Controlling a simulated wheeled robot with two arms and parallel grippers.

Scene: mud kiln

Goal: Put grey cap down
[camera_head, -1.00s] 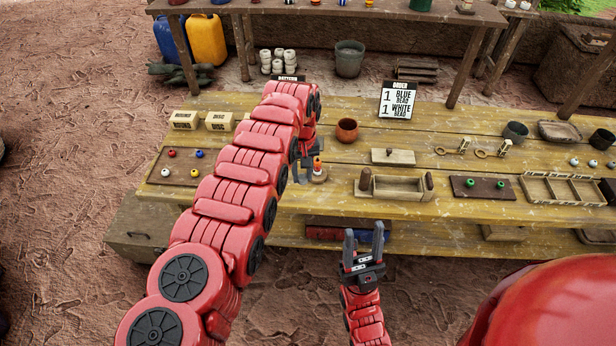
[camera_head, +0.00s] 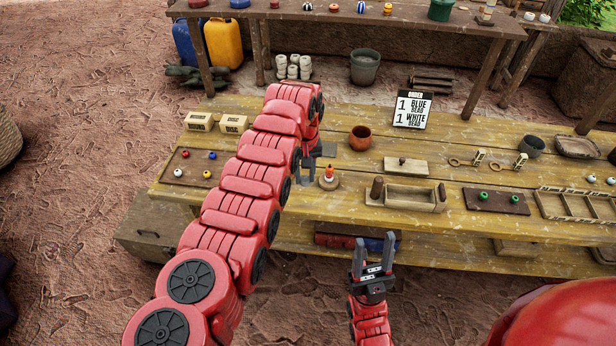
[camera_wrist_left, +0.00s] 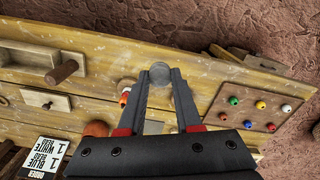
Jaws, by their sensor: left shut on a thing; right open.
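The grey cap (camera_wrist_left: 158,71) is a small round grey piece between the fingertips of my left gripper (camera_wrist_left: 159,78) in the left wrist view. The gripper is shut on it, above the yellow table (camera_head: 300,222). In the head view my left gripper (camera_head: 306,174) is partly behind my red arm, and I cannot make out the cap there. A round stand with orange and white beads (camera_head: 329,177) is just right of that gripper, apart from it. My right gripper (camera_head: 373,252) is open and empty, in front of the table's near edge.
A bead board (camera_head: 190,168) lies at the table's left. Right of the stand are a clay cup (camera_head: 360,138), a wooden tray (camera_head: 405,196), a lidded block (camera_head: 406,165) and an order sign (camera_head: 412,109). Bare planks lie around the stand.

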